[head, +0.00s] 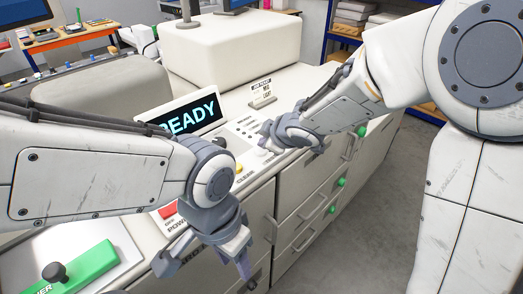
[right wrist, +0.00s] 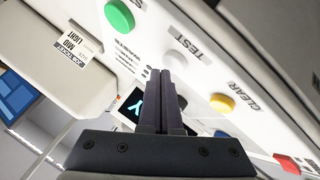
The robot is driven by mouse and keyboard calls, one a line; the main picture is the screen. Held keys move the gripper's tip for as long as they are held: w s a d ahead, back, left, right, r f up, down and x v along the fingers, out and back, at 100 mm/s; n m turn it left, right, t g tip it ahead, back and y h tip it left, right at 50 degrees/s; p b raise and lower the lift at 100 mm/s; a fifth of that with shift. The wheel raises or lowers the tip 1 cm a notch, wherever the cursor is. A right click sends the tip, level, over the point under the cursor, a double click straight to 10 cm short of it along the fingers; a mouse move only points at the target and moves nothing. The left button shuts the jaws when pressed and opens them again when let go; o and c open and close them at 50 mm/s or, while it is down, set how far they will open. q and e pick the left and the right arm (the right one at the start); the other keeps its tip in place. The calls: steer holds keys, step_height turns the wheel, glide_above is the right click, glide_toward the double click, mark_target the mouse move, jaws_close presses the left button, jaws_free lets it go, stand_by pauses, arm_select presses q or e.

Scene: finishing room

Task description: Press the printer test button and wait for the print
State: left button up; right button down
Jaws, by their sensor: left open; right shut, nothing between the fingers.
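The printer's display (head: 190,117) reads READY in the head view. In the right wrist view a white button (right wrist: 174,61) sits beside the TEST label on the printer's control panel (right wrist: 205,75). My right gripper (head: 268,135) is over this panel. In the right wrist view its fingers (right wrist: 164,73) are shut and empty, with their tips close to the lower edge of the white button; I cannot tell if they touch it. My left gripper (head: 246,272) is open and empty, hanging in front of the printer's front face, away from the buttons.
The panel also has a green button (right wrist: 119,16), a yellow button (right wrist: 222,103) by the CLEAR label and a red button (right wrist: 287,163). A job ticket (head: 262,93) stands on the printer top. The floor at right is clear.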

mark_target(264, 152)
steer(key=shift+f+b, duration=0.3)
steer(key=shift+f, duration=0.15)
stand_by(0.6)
steer(key=shift+r, duration=0.1)
steer(key=shift+r+p, duration=0.75)
steer(key=shift+p, duration=0.15)
step_height(264, 152, up, 5)
steer(key=p, duration=0.5)
